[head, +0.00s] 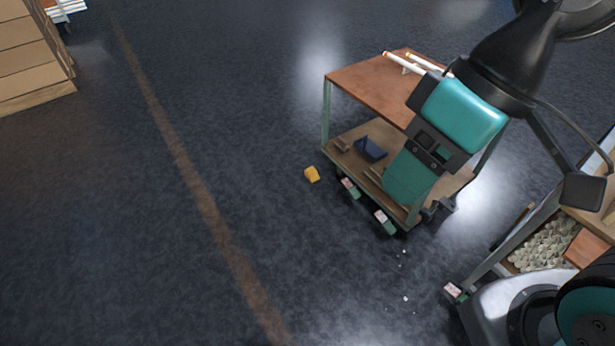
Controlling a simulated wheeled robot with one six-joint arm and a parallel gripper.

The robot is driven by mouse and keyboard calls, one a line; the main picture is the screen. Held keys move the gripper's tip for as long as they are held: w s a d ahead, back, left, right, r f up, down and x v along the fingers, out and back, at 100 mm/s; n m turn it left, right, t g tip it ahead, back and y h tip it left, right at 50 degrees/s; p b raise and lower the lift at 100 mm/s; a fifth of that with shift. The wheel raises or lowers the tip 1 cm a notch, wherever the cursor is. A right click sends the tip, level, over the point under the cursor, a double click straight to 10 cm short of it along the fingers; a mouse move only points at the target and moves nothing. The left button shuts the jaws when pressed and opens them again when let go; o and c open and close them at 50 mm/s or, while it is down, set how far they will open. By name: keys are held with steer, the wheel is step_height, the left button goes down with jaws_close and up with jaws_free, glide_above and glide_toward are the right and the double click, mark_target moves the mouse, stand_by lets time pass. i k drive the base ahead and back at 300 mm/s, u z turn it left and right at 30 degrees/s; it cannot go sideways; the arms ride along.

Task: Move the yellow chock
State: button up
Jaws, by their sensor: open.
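The yellow chock (312,174) is a small block lying on the dark floor, just left of a wheeled cart and close to one of its castors. My gripper (404,183), teal and black, hangs in front of the cart in the head view, to the right of the chock and apart from it. It is open, and I see nothing held in it. Its fingertips are hard to make out, and it hides part of the cart's top and lower shelf.
The cart (364,80) has a wooden top with white tubes (404,62), and a lower shelf with a dark blue object (370,148). Another cart with pale pieces (544,246) stands lower right. Cardboard boxes (32,50) stand upper left. The floor left of the chock is clear.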

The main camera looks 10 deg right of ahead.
mark_target(310, 173)
steer(key=u, duration=0.2)
steer(key=i, duration=1.05)
steer(key=u, duration=0.55)
steer(key=i, duration=1.2)
